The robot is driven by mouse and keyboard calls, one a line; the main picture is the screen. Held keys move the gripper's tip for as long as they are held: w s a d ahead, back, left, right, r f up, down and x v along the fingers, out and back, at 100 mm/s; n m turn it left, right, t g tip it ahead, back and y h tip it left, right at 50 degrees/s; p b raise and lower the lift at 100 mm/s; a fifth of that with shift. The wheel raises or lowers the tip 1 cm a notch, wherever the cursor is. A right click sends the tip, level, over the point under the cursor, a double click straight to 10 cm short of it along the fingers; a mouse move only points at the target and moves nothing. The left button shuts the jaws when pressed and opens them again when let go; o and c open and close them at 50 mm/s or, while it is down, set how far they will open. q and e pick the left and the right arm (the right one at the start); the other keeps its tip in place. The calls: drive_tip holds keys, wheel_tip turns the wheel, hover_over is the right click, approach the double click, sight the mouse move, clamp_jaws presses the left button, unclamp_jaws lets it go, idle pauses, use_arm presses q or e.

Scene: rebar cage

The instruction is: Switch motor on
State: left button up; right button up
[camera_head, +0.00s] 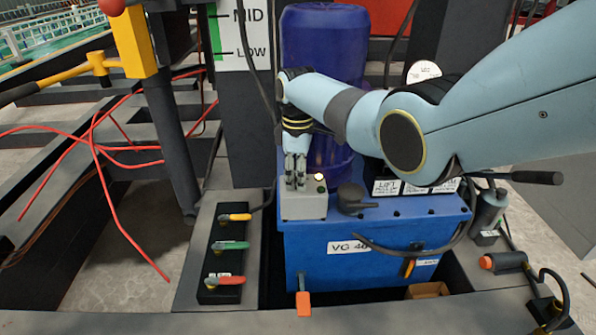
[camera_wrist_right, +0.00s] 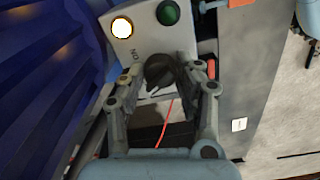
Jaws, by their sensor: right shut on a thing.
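The motor's control box (camera_head: 304,206) is a small light-grey box on top of the blue unit (camera_head: 310,262). In the right wrist view its panel (camera_wrist_right: 142,42) carries a black rotary knob (camera_wrist_right: 159,70), a glowing white lamp (camera_wrist_right: 122,27), a green button (camera_wrist_right: 168,13) and an "ON" label. The lamp also glows in the head view (camera_head: 320,178). My right gripper (camera_head: 296,182) points down at the box. Its fingers (camera_wrist_right: 163,88) are shut on the black knob, one on each side. In the head view the gripper hides the knob. My left gripper is not in view.
A dark blue motor (camera_head: 322,45) stands behind the box. Yellow, green and red levers (camera_head: 230,247) sit on a black block at left. A black lever (camera_head: 353,196) lies right of the box. Red cables (camera_head: 100,160) hang at far left. An orange-ended handle (camera_head: 304,303) hangs in front.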

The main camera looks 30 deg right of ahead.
drive_tip(key=shift+r+m+p, duration=0.1)
drive_tip(key=shift+m+p, duration=0.3)
drive_tip(key=shift+m, duration=0.6)
drive_tip(key=shift+m+p, duration=0.3)
drive_tip(key=shift+m, duration=1.5)
drive_tip(key=m+p, duration=0.1)
drive_tip(key=m, duration=0.2)
drive_tip(key=shift+m, duration=0.3)
drive_tip(key=m, duration=0.3)
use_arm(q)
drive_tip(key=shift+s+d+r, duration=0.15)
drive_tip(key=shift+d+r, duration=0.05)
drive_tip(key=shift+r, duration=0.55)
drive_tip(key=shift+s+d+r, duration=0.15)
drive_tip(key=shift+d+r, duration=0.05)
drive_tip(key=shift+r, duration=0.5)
use_arm(e)
drive_tip(key=shift+m, duration=1.5)
